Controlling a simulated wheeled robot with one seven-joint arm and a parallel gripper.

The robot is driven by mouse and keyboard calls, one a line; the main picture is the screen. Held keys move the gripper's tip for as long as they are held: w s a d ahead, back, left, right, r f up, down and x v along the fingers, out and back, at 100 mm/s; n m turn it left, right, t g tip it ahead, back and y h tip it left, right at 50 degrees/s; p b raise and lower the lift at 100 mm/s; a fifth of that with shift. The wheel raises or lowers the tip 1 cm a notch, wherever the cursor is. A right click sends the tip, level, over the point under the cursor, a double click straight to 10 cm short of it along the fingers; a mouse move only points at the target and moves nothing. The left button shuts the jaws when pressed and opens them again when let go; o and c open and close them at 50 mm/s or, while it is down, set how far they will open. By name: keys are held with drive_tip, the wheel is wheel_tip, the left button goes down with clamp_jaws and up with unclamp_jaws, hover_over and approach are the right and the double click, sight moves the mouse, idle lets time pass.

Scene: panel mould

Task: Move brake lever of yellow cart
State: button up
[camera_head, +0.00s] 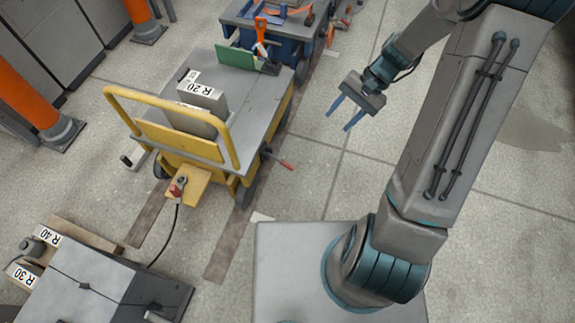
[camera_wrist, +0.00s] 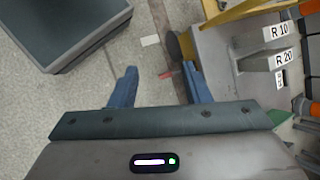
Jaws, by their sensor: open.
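The yellow cart (camera_head: 190,152) stands left of centre in the head view, with a grey top and a yellow push handle. Its brake lever (camera_head: 279,157) has a red grip and sticks out low on the cart's right side, near a wheel. My gripper (camera_head: 340,117) is open and empty, above the floor right of the cart, apart from the lever. Its two blue fingers also show in the wrist view (camera_wrist: 160,75).
Grey blocks labelled R 20 (camera_head: 203,92) stand on the cart, with a green piece (camera_head: 236,57) behind. A blue cart (camera_head: 262,22) stands at the back. A grey box (camera_head: 85,290) is at lower left. Floor right of the yellow cart is clear. Orange posts (camera_head: 35,100) stand left.

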drive_tip(key=w+f+m+t+y+b, duration=0.1)
drive_tip(key=w+f+m+y+b, duration=0.2)
drive_tip(key=f, duration=0.9)
drive_tip(key=w+f+m+y+b, duration=0.1)
drive_tip(key=f+m+y+b, duration=0.3)
drive_tip(key=f, duration=0.8)
drive_tip(key=m+t+y+b, duration=0.3)
drive_tip(key=m+t+b, duration=0.5)
drive_tip(key=t+b, duration=0.2)
approach(293, 168)
drive_tip(key=b+x, duration=0.3)
drive_tip(key=x, duration=0.9)
drive_tip(key=shift+w+a, duration=0.1)
drive_tip(key=shift+a, duration=0.25)
clamp_jaws()
